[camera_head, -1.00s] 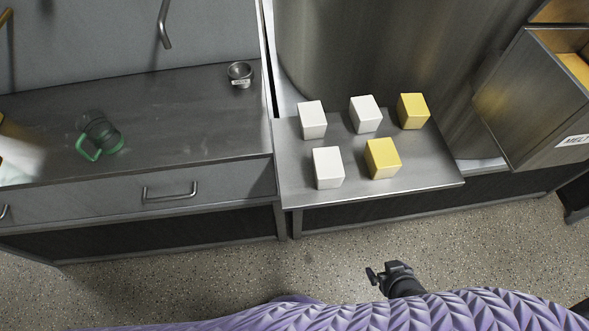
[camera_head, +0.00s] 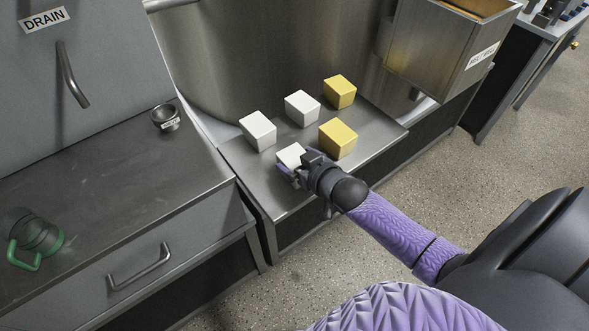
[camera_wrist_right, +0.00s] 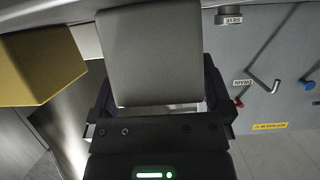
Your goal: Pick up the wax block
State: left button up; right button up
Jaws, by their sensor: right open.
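Three white blocks and two yellow blocks stand on a low metal shelf (camera_head: 228,152). The two farther white blocks (camera_head: 258,131) (camera_head: 301,108) and the yellow blocks (camera_head: 339,91) (camera_head: 338,138) stand free. My right gripper (camera_head: 291,170) is open at the near white block (camera_head: 290,155), which it partly hides. In the right wrist view this block (camera_wrist_right: 150,52) looks grey and sits between the dark fingers (camera_wrist_right: 160,98). I cannot tell whether the fingers touch it. A yellow block (camera_wrist_right: 42,65) is close beside it there. My left gripper is not in view.
A large metal vat (camera_head: 240,50) rises behind the blocks. A metal melt box (camera_head: 435,50) stands at the back right. The left counter (camera_head: 120,175) holds a small sieve cup (camera_head: 166,118) and a green-handled jug (camera_head: 35,238). Open floor lies at the right.

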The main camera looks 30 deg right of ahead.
aim_at(296, 158)
jog(key=shift+w+f, duration=0.3)
jog(key=shift+w, duration=0.1)
jog(key=shift+r, duration=0.15)
jog(key=c, duration=1.2)
notch_tip(296, 158, up, 10)
jog(key=p, duration=0.5)
jog(key=shift+f, duration=0.2)
jog(key=shift+r, duration=0.25)
